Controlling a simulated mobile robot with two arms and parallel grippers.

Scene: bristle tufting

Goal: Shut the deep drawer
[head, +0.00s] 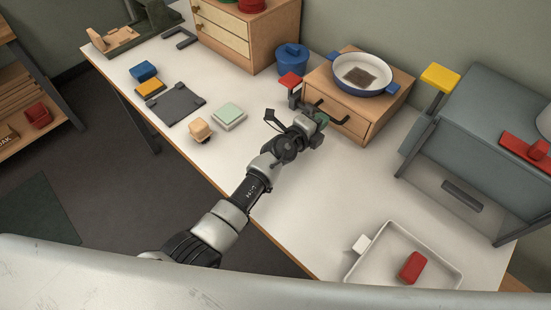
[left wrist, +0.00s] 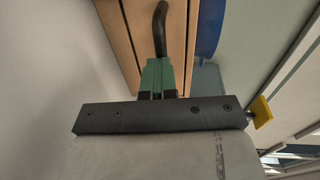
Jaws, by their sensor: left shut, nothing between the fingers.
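A wooden drawer box (head: 380,110) stands on the table with a dark bar handle (head: 333,113) on its front. The drawer front looks close to the box body; I cannot tell whether a gap is left. My left gripper (head: 321,117) is shut and empty at the drawer front, beside the handle. In the left wrist view the green fingertips (left wrist: 158,72) are together in front of the wooden face (left wrist: 120,40), at the near end of the dark handle (left wrist: 160,28). I cannot tell whether they touch it. My right gripper is not in view.
A blue pan (head: 362,75) sits on the drawer box. A blue pot (head: 291,59) and a red-topped post (head: 290,80) stand left of it. A grey cabinet (head: 470,140) stands right. A white tray (head: 355,268) with a red block (head: 411,268) is in front. The table between is clear.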

